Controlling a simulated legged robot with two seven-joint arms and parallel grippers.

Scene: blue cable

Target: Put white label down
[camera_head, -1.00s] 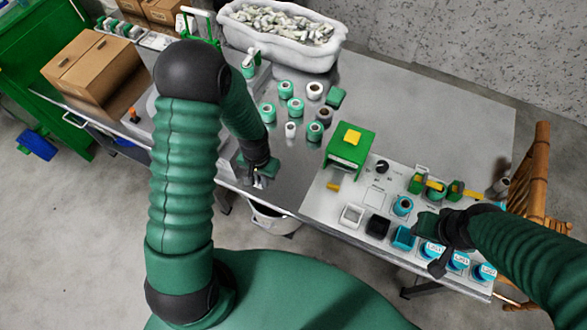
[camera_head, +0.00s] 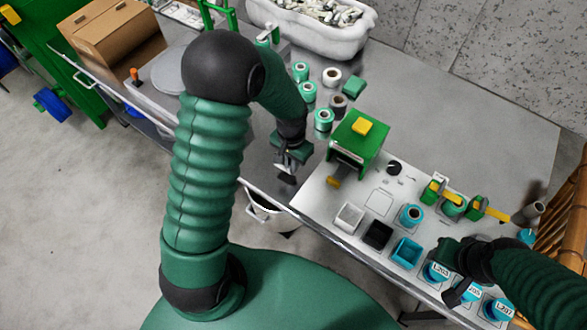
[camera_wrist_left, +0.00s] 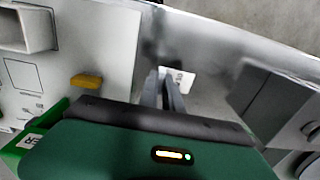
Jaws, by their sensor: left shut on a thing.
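My left gripper (camera_head: 288,172) hangs over the grey table near its front edge, left of the green device with a yellow top (camera_head: 362,126). In the left wrist view, its narrow fingers (camera_wrist_left: 164,88) are shut on a small white label (camera_wrist_left: 182,79) with dark print, which sticks out past the tips. The label is hard to make out in the head view. My right gripper (camera_head: 452,272) is over the right front of the white board, by the blue labelled containers (camera_head: 437,271). Its finger opening is not clear.
The white board (camera_head: 322,202) holds a white square tray (camera_head: 348,216), a black one (camera_head: 377,234) and a blue one (camera_head: 406,252). Several tape rolls (camera_head: 323,119) stand behind my left gripper. A white bin (camera_head: 268,212) is below the table edge.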

